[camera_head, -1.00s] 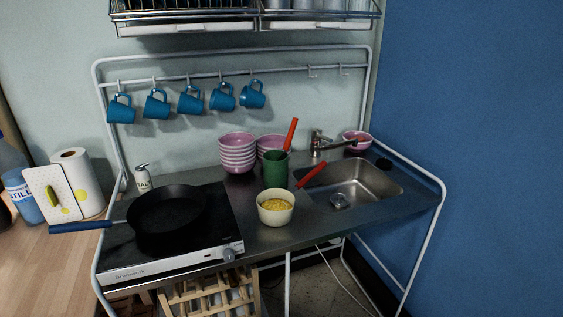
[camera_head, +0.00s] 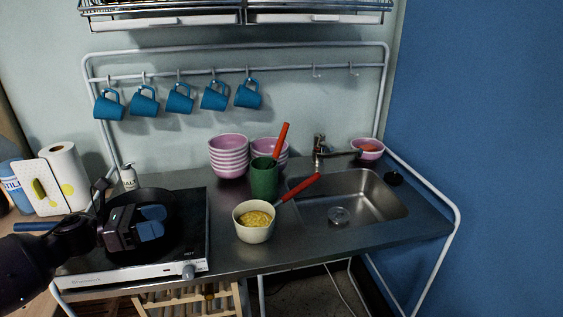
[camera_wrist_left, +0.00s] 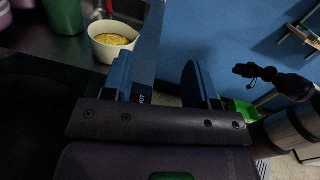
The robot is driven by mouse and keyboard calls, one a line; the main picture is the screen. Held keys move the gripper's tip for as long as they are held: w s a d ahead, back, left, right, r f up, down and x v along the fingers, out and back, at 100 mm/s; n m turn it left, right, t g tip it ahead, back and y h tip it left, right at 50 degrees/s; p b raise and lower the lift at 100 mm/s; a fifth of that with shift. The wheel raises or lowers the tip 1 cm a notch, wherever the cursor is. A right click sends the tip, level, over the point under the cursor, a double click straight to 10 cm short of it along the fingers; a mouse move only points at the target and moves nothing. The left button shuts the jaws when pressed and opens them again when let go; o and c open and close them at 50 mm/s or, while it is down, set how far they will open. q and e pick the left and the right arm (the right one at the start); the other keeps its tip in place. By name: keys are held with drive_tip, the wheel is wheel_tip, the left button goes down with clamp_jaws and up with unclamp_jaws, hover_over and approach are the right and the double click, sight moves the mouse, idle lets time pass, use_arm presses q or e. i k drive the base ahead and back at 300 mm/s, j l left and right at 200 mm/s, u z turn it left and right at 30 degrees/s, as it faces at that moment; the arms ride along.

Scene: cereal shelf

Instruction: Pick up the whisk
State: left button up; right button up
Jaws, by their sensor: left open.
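A white bowl (camera_head: 254,221) of yellow food stands on the steel counter, right of the stove. A red handle (camera_head: 300,187) leans out of it to the upper right. This looks like the whisk, but its head is hidden, so I cannot be sure. Another red-handled utensil (camera_head: 281,143) stands in the green cup (camera_head: 264,178) behind; its head is hidden too. My left gripper (camera_head: 153,222) is open and empty over the pan, left of the bowl. In the left wrist view the bowl (camera_wrist_left: 115,40) shows beyond the open fingers (camera_wrist_left: 158,75).
The black pan (camera_head: 166,245) sits on the stove (camera_head: 196,228) beneath my left gripper. Pink bowls (camera_head: 228,157) stack behind the cup. The sink (camera_head: 350,199) and faucet (camera_head: 319,148) lie to the right. Blue mugs (camera_head: 180,98) hang above. Counter in front of the bowl is clear.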

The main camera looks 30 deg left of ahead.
sight(277, 152)
drive_tip(key=i, duration=1.15)
